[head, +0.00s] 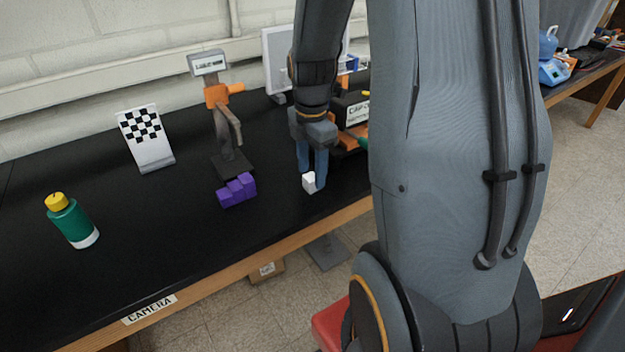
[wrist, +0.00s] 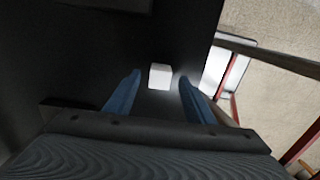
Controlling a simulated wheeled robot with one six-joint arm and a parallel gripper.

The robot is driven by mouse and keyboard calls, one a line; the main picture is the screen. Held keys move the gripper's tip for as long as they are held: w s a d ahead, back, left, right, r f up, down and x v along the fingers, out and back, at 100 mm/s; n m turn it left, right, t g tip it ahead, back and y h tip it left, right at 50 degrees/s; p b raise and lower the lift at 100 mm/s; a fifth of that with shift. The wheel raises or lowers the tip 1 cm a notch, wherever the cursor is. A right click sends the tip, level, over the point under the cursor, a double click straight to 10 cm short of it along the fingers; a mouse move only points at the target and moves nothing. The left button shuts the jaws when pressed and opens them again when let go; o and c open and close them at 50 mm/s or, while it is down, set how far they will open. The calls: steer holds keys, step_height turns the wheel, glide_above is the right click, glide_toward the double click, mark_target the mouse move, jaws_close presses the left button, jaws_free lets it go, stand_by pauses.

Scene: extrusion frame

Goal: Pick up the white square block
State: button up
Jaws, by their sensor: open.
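The white square block (head: 309,182) sits on the black table top near its front edge in the head view. It also shows in the wrist view (wrist: 160,76), just beyond and between the blue fingertips. My gripper (head: 312,180) points down over the block with its two blue fingers apart. In the wrist view my gripper (wrist: 159,82) is open and the block lies between the finger lines, with a gap on each side. In the head view one finger partly overlaps the block; I cannot tell if it touches.
A purple stepped block (head: 237,190) stands left of my gripper. Behind it is a stand with an orange clamp (head: 217,96). A checkerboard plate (head: 146,137) and a green bottle (head: 73,222) are farther left. An orange and black device (head: 350,118) stands close behind. The table's wooden edge (head: 230,275) is near.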

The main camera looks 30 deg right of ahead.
steer(key=shift+f, duration=1.35)
steer(key=c, duration=1.2)
steer(key=shift+r, duration=0.1)
